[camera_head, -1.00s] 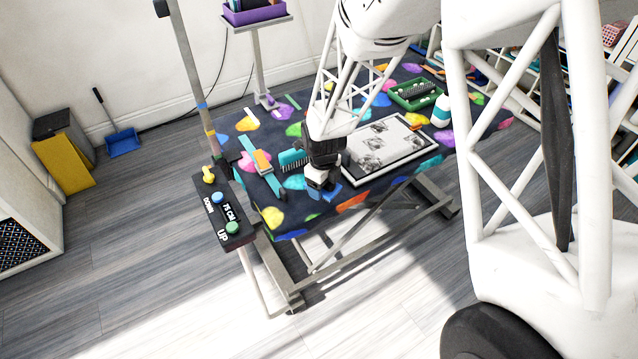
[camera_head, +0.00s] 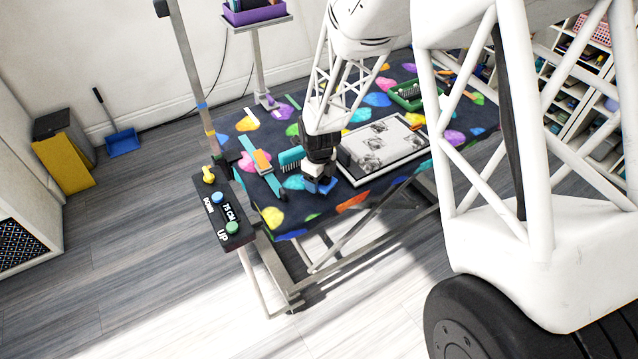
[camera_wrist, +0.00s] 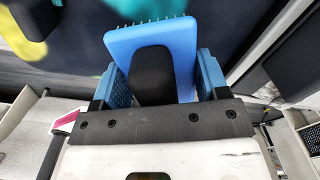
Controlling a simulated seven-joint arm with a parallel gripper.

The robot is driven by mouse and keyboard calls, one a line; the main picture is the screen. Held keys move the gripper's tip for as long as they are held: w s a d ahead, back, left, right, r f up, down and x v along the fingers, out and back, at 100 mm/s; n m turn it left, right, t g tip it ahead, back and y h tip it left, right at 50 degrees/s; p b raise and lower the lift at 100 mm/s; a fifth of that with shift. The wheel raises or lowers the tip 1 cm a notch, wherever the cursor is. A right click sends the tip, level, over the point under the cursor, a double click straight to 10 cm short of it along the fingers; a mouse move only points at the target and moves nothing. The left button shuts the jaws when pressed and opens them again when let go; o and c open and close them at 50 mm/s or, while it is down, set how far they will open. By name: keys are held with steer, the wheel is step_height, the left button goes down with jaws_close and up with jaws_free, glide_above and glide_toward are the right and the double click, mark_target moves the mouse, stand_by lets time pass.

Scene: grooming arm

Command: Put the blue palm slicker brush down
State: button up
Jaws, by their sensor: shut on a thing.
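The blue palm slicker brush (camera_wrist: 150,42) is in the wrist view, with a blue pad, a row of fine pins along its far edge and a black grip. My gripper (camera_wrist: 160,85) is shut on it, one blue finger on each side of the black grip. In the head view my gripper (camera_head: 318,178) is near the front edge of the table (camera_head: 290,222). The blue brush (camera_head: 325,186) shows as a small patch below it. I cannot tell whether the brush touches the tabletop.
A teal comb (camera_head: 291,160) lies just left of my gripper. A framed picture sheet (camera_head: 405,160) lies to the right. A teal-and-orange tool (camera_head: 262,165) is farther left. A green tray (camera_head: 408,95) is at the back. A button panel (camera_head: 222,212) stands left of the table.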

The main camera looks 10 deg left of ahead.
steer(key=shift+f, duration=1.15)
steer(key=shift+f, duration=0.15)
steer(key=o, duration=0.8)
steer(key=shift+r, duration=6.15)
steer(key=shift+d+r, duration=0.1)
